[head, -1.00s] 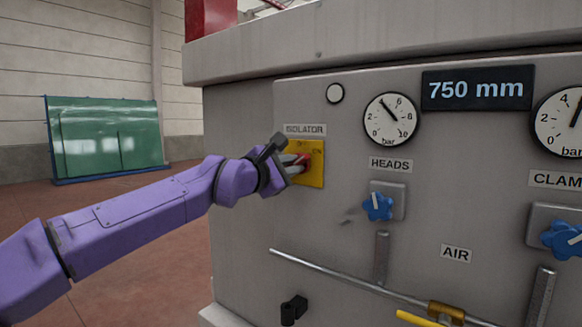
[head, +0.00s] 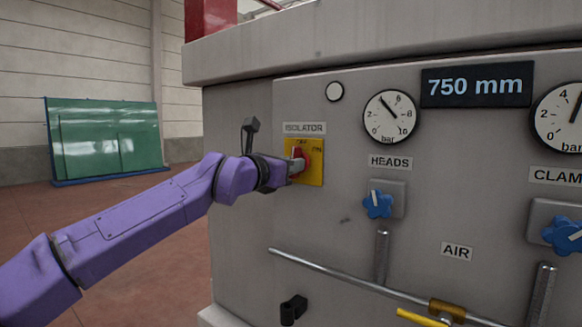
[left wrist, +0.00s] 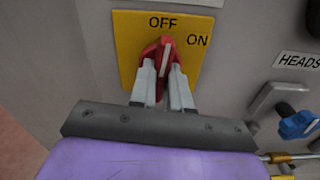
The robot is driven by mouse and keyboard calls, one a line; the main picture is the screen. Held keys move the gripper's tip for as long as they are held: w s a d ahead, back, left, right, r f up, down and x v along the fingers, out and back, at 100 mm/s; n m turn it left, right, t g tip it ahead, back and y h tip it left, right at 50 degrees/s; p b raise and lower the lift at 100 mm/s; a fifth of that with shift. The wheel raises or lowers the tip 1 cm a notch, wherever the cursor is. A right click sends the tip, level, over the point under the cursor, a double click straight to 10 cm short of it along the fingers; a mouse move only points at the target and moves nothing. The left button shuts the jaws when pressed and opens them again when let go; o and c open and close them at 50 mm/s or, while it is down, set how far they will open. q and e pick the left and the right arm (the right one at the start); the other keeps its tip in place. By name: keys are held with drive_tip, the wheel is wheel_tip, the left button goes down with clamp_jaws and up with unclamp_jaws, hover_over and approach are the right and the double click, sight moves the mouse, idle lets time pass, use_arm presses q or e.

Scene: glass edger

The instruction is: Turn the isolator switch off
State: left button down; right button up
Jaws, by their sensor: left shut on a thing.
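The isolator switch is a red rotary handle (head: 301,161) on a yellow plate (head: 317,174) under the ISOLATOR label (head: 304,128) of the grey machine panel. In the left wrist view the red handle (left wrist: 166,52) stands upright, its white mark pointing up at OFF, with ON to the upper right on the yellow plate (left wrist: 127,35). My left gripper (head: 297,166) is shut on the handle. Its two fingers (left wrist: 162,80) lie on either side of the handle in the left wrist view. My right gripper is not in view.
To the right on the panel are a blue HEADS knob (head: 378,205), a pressure gauge (head: 391,117) and a 750 mm display (head: 477,86). A metal rod (head: 340,274) and a black knob (head: 293,310) are below. Open floor lies left, before a green glass sheet (head: 107,138).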

use_arm(q)
drive_tip(key=shift+n, duration=0.6)
drive_tip(key=c, duration=1.1)
unclamp_jaws()
drive_tip(key=b+v, duration=0.5)
drive_tip(key=v, duration=0.5)
drive_tip(key=shift+s+a, duration=0.1)
drive_tip(key=shift+s, duration=0.15)
